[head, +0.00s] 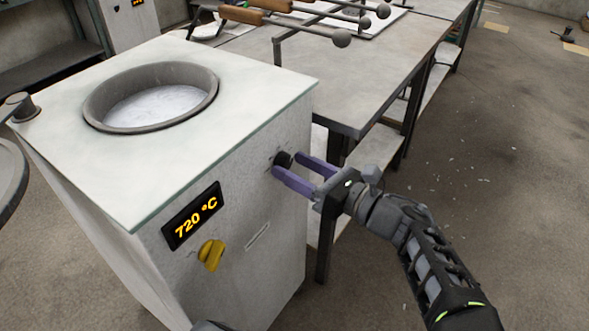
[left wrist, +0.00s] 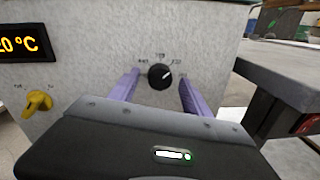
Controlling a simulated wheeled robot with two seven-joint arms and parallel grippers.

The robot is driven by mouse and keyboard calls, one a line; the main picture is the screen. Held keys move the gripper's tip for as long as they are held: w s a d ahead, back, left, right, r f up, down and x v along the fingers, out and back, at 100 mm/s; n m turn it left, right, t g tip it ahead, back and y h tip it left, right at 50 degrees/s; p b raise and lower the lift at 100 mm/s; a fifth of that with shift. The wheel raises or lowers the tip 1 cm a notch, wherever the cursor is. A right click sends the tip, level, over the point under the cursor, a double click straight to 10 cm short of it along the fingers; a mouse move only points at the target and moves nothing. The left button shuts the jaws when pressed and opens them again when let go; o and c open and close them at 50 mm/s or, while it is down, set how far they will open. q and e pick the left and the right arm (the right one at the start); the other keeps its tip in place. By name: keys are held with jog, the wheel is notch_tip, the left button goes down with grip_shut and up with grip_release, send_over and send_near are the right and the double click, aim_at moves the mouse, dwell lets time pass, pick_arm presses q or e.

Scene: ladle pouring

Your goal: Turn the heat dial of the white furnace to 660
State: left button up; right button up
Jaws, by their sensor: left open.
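The white furnace (head: 235,85) stands at the left of the head view, with molten metal in its round top opening. Its display (head: 193,216) reads 720 °C. The black heat dial (head: 283,159) is on the front face; in the left wrist view the dial (left wrist: 160,76) has its light mark pointing up and right, with small printing around it. My left gripper (head: 288,165) is open, its purple fingers on either side of the dial, with gaps visible in the left wrist view.
A yellow knob (head: 211,255) sits below the display on the same face. A metal table (head: 345,95) stands right beside the furnace, with wooden-handled ladles (head: 290,20) on a rack above it. The floor at the right is open, with scattered bits.

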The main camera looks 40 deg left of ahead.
pick_arm(q)
jog(key=shift+a, duration=0.25)
grip_shut()
dwell(0.5)
